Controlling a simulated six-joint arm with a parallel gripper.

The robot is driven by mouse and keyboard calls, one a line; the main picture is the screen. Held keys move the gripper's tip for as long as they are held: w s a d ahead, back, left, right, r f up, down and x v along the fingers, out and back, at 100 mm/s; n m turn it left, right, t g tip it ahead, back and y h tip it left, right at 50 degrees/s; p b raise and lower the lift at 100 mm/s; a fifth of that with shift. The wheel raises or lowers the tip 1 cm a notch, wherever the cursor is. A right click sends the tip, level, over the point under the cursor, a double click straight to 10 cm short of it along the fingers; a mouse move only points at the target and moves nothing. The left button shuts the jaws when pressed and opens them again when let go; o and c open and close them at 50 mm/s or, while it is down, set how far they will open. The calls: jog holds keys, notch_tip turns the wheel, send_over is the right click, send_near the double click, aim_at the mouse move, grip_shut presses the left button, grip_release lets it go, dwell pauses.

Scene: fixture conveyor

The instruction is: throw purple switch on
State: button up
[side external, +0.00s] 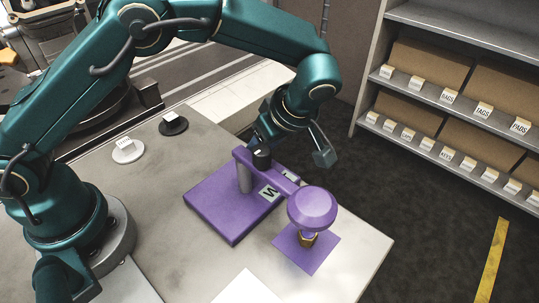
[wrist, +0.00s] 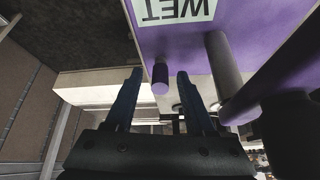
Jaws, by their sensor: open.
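In the wrist view a short purple peg-like switch (wrist: 160,76) sticks out from the purple fixture base (wrist: 240,20), close to a white label reading WET (wrist: 175,8). My gripper (wrist: 160,80) is open, with one dark finger on each side of the peg in the picture and a visible gap on both sides. I cannot tell how deep the peg sits between the fingers or whether it is on or off. In the side view my gripper (side external: 290,150) is behind the purple fixture (side external: 226,212), and the switch is hidden there.
The fixture's post and purple swing arm (side external: 270,177) stand near my gripper, with a round purple head (side external: 312,208) above a purple pad (side external: 315,257). A white disc (side external: 127,151) and a black disc (side external: 173,124) lie on the table's far left. Shelves (side external: 455,100) stand behind.

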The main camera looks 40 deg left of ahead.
jog(key=shift+v, duration=2.6)
jog(key=shift+w+a+r, duration=0.15)
jog(key=shift+a+r, duration=0.05)
jog(key=shift+n+t+h, duration=0.3)
jog(key=shift+n, duration=0.3)
jog(key=r, duration=0.1)
jog(key=a+r, duration=0.2)
jog(key=r, duration=0.1)
jog(key=shift+w, duration=0.35)
jog(key=s+a+r+m+t+h, duration=0.2)
jog(key=s+a+r, duration=0.5)
jog(key=r, duration=0.2)
jog(key=s+f+m+t+h, duration=0.1)
jog(key=s+f+m, duration=0.2)
jog(key=m, duration=0.4)
jog(key=s+d+f+m+t+h, duration=0.1)
jog(key=s+f+m+h, duration=0.1)
jog(key=s+m, duration=0.4)
jog(key=shift+s+f+m, duration=0.2)
jog(key=shift+f+m, duration=0.25)
jog(key=shift+m, duration=0.45)
